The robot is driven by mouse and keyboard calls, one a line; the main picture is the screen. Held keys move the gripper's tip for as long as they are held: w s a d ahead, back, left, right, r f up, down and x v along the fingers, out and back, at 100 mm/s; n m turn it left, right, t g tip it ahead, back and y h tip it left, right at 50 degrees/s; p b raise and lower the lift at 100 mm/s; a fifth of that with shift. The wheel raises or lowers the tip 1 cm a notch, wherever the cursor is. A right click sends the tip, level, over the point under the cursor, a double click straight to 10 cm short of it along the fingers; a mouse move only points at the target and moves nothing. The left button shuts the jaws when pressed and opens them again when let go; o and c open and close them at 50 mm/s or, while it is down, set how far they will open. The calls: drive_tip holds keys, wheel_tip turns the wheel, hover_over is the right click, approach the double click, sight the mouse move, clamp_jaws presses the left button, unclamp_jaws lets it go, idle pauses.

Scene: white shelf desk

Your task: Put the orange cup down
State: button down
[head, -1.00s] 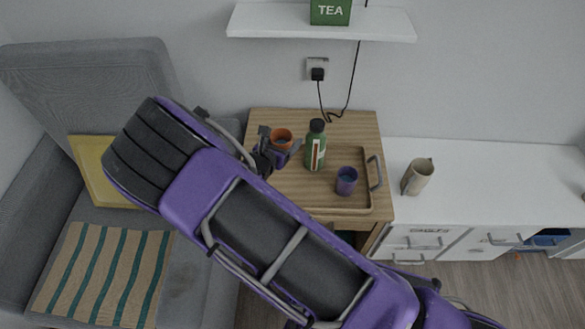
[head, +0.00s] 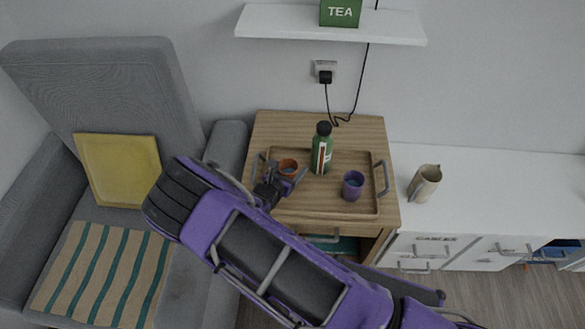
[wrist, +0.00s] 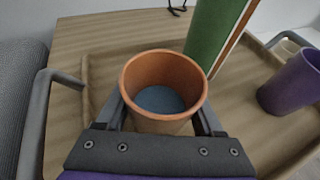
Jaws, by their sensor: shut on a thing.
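The orange cup (wrist: 192,112) is upright between the two fingers of my gripper in the wrist view, with a blue-grey inside bottom. It also shows in the head view (head: 288,166), at the left part of the wooden tray (head: 335,208). My gripper (head: 283,180) is shut on the cup from the near side. The cup is over the tray; whether its base touches the tray is hidden.
A green bottle (head: 321,150) stands close right of the cup on the tray. A purple cup (head: 353,187) stands further right. The tray's handles (head: 382,178) rise at its sides. A beige jug (head: 424,183) stands on the white cabinet. The tray's front middle is clear.

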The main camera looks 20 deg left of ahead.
drive_tip(key=shift+f, duration=0.1)
unclamp_jaws()
drive_tip(key=shift+s+a+r, duration=0.1)
drive_tip(key=shift+s+r, duration=0.2)
drive_tip(key=shift+s, duration=0.05)
drive_tip(key=p+v, duration=0.1)
drive_tip(key=v, duration=1)
drive_tip(key=shift+s, duration=0.15)
